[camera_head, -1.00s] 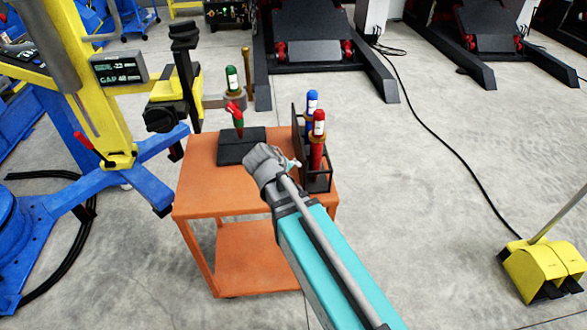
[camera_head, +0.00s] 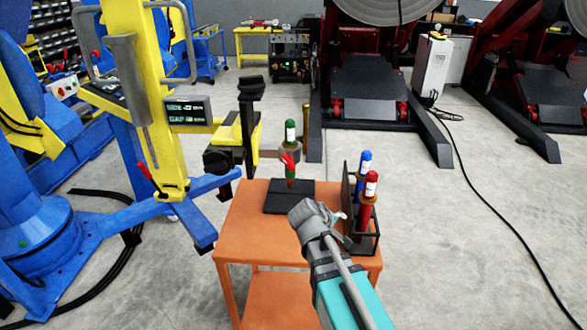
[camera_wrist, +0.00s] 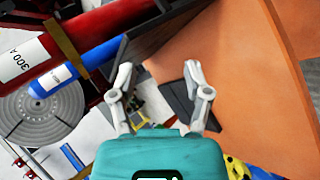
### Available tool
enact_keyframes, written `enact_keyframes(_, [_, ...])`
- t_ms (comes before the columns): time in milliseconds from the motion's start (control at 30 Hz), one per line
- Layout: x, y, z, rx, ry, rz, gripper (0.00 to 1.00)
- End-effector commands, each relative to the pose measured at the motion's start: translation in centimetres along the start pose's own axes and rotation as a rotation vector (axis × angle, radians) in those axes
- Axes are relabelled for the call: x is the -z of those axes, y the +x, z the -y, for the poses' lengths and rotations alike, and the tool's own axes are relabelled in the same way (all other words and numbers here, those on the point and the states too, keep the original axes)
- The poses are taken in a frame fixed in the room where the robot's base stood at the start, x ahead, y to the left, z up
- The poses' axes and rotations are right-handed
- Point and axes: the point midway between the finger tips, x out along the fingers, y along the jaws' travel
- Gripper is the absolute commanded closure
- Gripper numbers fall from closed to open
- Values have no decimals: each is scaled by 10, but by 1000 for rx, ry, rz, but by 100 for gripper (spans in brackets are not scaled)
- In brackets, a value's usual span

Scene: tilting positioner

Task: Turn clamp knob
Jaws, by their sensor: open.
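A yellow and black clamp unit (camera_head: 238,130) stands behind the orange cart in the head view. A round black knob (camera_head: 217,161) shows on its lower left side. A green-capped cylinder (camera_head: 290,135) stands upright at its right in a grey holder. My gripper (camera_head: 340,216) is over the cart's right part, near the rack and well apart from the knob. In the wrist view my gripper (camera_wrist: 158,72) has its two fingers spread with nothing between them. The knob cannot be made out in the wrist view.
A dark rack (camera_head: 374,247) holds a red cylinder (camera_head: 367,205) and a blue one (camera_head: 364,165). A yellow post with a display (camera_head: 188,111) stands left.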

Motion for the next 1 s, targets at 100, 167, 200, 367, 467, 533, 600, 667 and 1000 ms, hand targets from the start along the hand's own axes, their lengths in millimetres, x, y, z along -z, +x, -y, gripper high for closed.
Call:
enact_keyframes(100, [16,0,-5,-73,-180,-45,37])
enact_keyframes(167, [24,-1,-9,-116,-284,-66,37])
enact_keyframes(200, [30,-2,-12,-148,-355,-78,37])
enact_keyframes(367, [53,-8,-20,-279,-641,-112,37])
enact_keyframes(467, [68,-14,-24,-367,-822,-120,37])
enact_keyframes(533, [79,-18,-26,-430,-947,-119,37])
enact_keyframes(600, [89,-23,-28,-495,-1073,-112,37])
enact_keyframes(667, [98,-28,-28,-552,-1181,-102,37])
enact_keyframes(1000, [149,-59,-24,-897,-1778,35,37])
